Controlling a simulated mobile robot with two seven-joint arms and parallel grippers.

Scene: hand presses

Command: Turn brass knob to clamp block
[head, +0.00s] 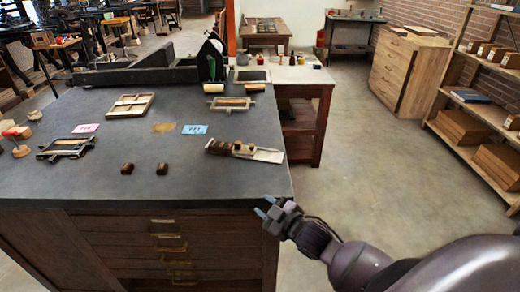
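A small metal holder (262,154) lies on the dark bench top (200,180) near its right edge. Dark brown wooden pieces (217,146) sit at its left end. A small pale or brassy part (237,147) shows at its middle; I cannot tell for sure that it is the brass knob. My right gripper (265,206) is at the bench's front right corner, in front of the holder and apart from it. My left gripper is not in view.
Two small dark blocks (127,168) (162,168) lie left of the holder. A blue card (194,130), a pink card (85,128) and a wooden frame (130,105) lie farther back. Drawer pulls (166,241) stick out of the bench front. Open floor (360,170) lies to the right.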

